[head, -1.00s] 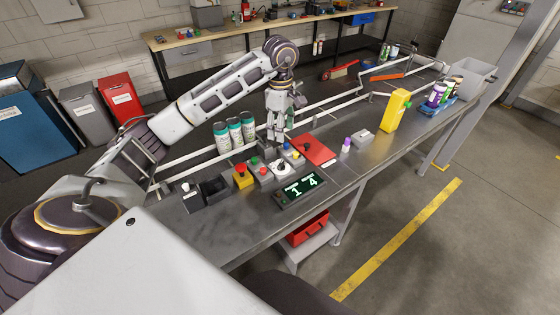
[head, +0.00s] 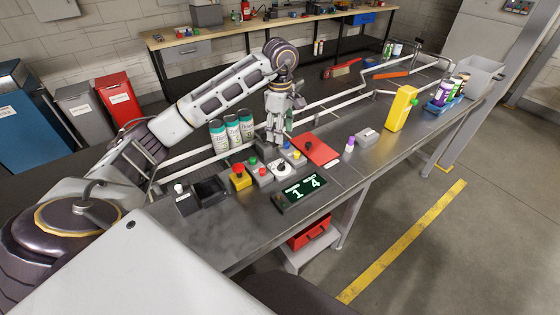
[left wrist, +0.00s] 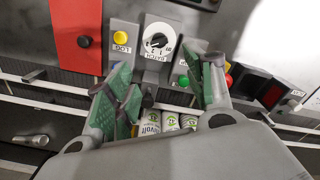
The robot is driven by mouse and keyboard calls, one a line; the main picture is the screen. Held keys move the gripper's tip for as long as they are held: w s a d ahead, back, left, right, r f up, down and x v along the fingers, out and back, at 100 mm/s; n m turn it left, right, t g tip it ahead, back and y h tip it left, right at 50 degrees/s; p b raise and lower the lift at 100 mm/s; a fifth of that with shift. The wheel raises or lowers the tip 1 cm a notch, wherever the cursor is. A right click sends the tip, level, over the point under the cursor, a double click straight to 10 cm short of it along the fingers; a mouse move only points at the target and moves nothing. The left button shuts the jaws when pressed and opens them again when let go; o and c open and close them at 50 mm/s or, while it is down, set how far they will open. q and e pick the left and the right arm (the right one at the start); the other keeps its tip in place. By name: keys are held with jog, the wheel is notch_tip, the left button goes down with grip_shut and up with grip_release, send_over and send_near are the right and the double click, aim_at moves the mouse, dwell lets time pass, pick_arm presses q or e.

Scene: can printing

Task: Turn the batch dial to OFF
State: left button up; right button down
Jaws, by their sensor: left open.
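The batch dial (head: 282,168) is a white round knob face on a small grey box on the bench. In the left wrist view the dial (left wrist: 158,41) has a black pointer, and its label appears upside down. I cannot read its setting. My left gripper (head: 278,138) points down just behind the row of control boxes. In the left wrist view the open left gripper (left wrist: 157,66) has green-padded fingers on either side of the dial box, with the dial just beyond the tips, apparently untouched. My right gripper is out of view.
A display (head: 301,189) reading "1 4" stands in front of the dial. A yellow box with a red button (head: 240,177) is to the left, and a red plate (head: 318,150) to the right. Several green-white cans (head: 231,132) stand behind.

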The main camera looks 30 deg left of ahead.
pick_arm(q)
jog(key=f, duration=0.1)
send_near(281, 166)
jog(key=shift+w+a+f+p, duration=0.3)
jog(key=shift+w+a+f, duration=0.05)
jog(key=shift+w+a, duration=0.25)
notch_tip(281, 166, down, 6)
jog(key=shift+f+p, duration=0.25)
jog(key=shift+p, duration=0.2)
jog(key=shift+f, duration=0.85)
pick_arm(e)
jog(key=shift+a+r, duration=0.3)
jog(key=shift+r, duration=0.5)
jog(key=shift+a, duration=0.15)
